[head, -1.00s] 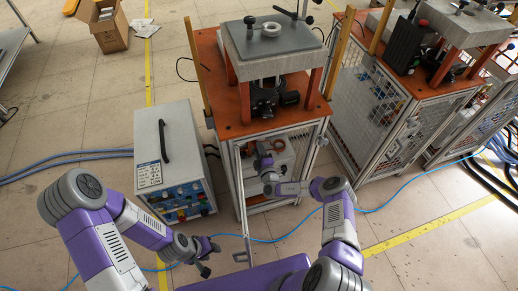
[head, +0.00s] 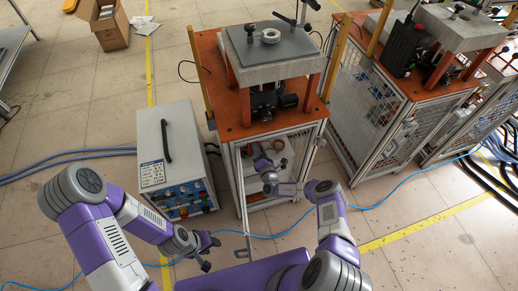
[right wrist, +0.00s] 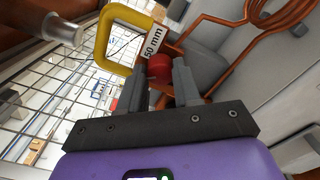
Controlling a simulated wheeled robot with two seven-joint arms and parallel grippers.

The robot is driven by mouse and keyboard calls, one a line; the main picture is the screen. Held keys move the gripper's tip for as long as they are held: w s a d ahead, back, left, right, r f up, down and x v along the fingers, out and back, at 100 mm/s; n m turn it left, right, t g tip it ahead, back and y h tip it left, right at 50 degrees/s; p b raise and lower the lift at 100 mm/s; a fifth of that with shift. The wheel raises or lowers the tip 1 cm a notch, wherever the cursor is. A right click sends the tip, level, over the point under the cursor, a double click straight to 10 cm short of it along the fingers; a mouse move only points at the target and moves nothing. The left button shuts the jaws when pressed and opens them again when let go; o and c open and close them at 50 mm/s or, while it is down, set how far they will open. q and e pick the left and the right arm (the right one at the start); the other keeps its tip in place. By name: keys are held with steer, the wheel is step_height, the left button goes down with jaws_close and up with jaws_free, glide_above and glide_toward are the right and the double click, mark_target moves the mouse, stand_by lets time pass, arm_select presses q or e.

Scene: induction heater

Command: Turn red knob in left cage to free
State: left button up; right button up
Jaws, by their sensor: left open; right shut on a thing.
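The left cage (head: 225,155) is an orange-topped frame with its front open, below a grey plate press. The red knob (right wrist: 159,67) shows in the right wrist view, between my right gripper's two grey fingers. My right gripper (right wrist: 160,78) is shut on it; the fingers hide its sides. In the head view my right gripper (head: 261,152) reaches inside the left cage, and the knob cannot be made out there. My left gripper (head: 211,254) is open and empty, low in front of the grey control box, away from the cage.
A grey control box (head: 168,130) stands left of the cage. A second cage (head: 365,95) stands to the right. In the wrist view, a yellow handle (right wrist: 103,42), wire mesh (right wrist: 45,115) and copper-coloured tubing (right wrist: 265,18) lie close around the knob. A blue hose (head: 400,198) crosses the floor.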

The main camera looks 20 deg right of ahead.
steer(key=shift+n, duration=0.8)
steer(key=shift+p, duration=0.3)
steer(key=o, duration=1.1)
steer(key=shift+c, duration=0.2)
steer(key=s+p, duration=0.2)
steer(key=s, duration=0.5)
steer(key=shift+s+d+p, duration=0.15)
steer(key=shift+s+p, duration=0.15)
steer(key=shift+p, duration=0.1)
